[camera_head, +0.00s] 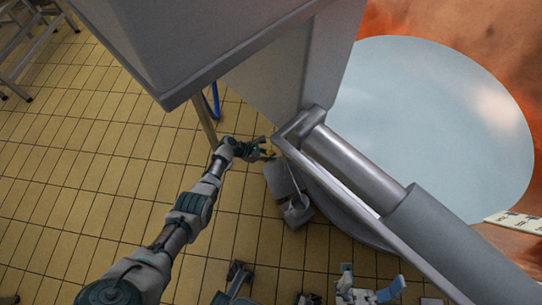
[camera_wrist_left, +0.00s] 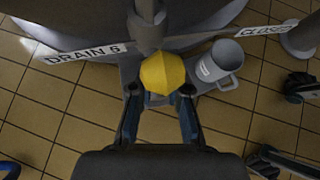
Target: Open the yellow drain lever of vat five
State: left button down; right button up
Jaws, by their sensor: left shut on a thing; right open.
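The yellow drain lever (camera_wrist_left: 162,73) shows in the left wrist view as a faceted yellow end below a grey metal stem. My left gripper (camera_wrist_left: 159,93) has a finger on each side of it and is shut on it. In the head view my left gripper (camera_head: 262,149) is beside the vat's lower edge, with a small bit of yellow (camera_head: 270,153) at its fingertips. A strip label (camera_wrist_left: 88,53) reads DRAIN and a digit that is hard to read. A second label (camera_wrist_left: 268,30) appears to read CLOSED.
A grey jug (camera_wrist_left: 213,66) stands beside the lever and also shows in the head view (camera_head: 297,209). The pale round vat surface (camera_head: 430,125) lies behind a thick metal rail (camera_head: 350,165). A large grey box (camera_head: 190,45) overhangs above.

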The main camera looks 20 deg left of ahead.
pick_arm(q)
jog(key=shift+s+a+f, duration=0.1)
jog(key=shift+a+f, duration=0.1)
jog(key=shift+f, duration=0.1)
jog(key=c, duration=1.2)
grip_release()
jog(key=shift+f, duration=0.1)
jog(key=shift+o, duration=0.4)
jog(key=shift+f, duration=0.1)
jog(key=shift+a+r, duration=0.1)
jog(key=shift+r, duration=0.2)
jog(key=v, duration=1.1)
jog(key=shift+a, duration=0.35)
